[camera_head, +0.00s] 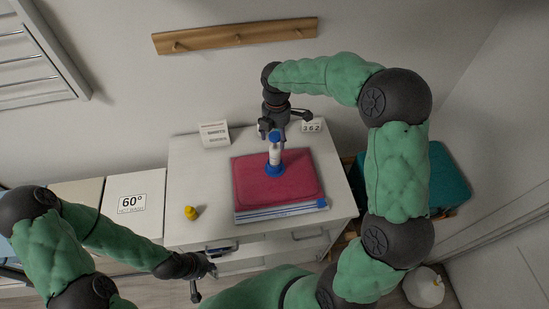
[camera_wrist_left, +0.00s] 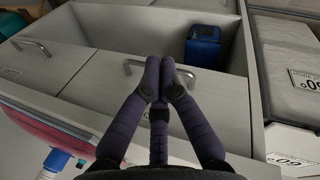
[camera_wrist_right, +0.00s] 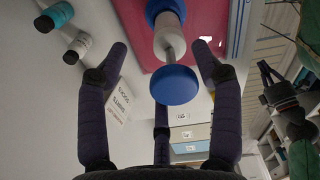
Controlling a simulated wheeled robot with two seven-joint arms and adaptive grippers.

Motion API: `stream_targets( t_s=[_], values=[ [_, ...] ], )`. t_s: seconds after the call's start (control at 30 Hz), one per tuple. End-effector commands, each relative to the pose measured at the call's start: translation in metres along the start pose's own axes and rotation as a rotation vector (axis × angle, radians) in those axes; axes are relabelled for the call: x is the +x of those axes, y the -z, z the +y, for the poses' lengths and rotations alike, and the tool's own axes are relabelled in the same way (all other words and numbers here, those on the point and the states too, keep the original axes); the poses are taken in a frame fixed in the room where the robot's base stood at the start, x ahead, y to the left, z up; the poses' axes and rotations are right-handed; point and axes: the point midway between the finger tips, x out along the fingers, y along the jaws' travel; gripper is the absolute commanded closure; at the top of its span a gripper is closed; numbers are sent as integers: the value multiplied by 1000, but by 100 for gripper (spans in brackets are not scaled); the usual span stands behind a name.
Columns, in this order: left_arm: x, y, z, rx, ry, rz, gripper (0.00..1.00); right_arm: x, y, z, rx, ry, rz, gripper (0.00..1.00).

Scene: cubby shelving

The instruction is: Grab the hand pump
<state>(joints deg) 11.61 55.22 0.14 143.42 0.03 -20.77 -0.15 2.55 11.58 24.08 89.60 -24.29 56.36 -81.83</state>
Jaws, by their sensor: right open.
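The hand pump (camera_head: 275,156), white with blue ends, stands upright on a red folded item (camera_head: 250,187) on the white cabinet top. My right gripper (camera_head: 287,122) is open just above and behind it. In the right wrist view the blue knob (camera_wrist_right: 174,85) and the white body (camera_wrist_right: 168,42) lie between the spread fingers (camera_wrist_right: 162,62), with no visible contact. My left gripper (camera_head: 203,280) is low in front of the cabinet, away from the pump. In the left wrist view its two long fingers (camera_wrist_left: 161,75) meet at the tips with nothing between; its third finger is foreshortened.
A small yellow object (camera_head: 191,212) stands left of the red item. A blue object (camera_wrist_left: 203,48) sits in an open compartment. A wooden peg rail (camera_head: 235,36) is on the wall.

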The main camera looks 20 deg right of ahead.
Motion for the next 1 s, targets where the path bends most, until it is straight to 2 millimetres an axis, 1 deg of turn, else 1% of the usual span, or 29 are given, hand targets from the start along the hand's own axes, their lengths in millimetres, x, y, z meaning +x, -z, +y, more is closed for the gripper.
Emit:
stream_targets(
  t_s=[0.07, 0.27, 0.4, 0.5, 0.7, 0.73, 0.93, 0.97, 1.0],
  values=[
    [1, 0, 0, 0, 0, 0, 100, 5, 1, -1, 0, 1, 0, 34],
    [4, 0, -2, 0, 0, 0, 100, 33, 7, -8, -1, 3, 0, 34],
    [6, 0, -2, 0, 0, 0, 100, 48, 6, -7, 0, 2, 0, 34],
    [6, 0, -2, 0, 0, 0, 100, 52, 6, -7, 1, 0, 0, 34],
    [6, 0, -2, 0, 0, 0, 100, 52, 6, -7, 1, -1, 0, 34],
    [6, 0, -2, 0, 0, 0, 100, 52, 6, -7, 1, -1, 0, 37],
    [6, 0, -2, 0, 0, 0, 100, 52, 6, -7, 0, -1, 0, 94],
    [6, 0, -2, 0, 0, 0, 100, 52, 6, -7, 0, 0, 0, 100],
    [6, 0, -2, 0, 0, 0, 100, 52, 6, -7, 0, 0, 0, 100]
  ],
)
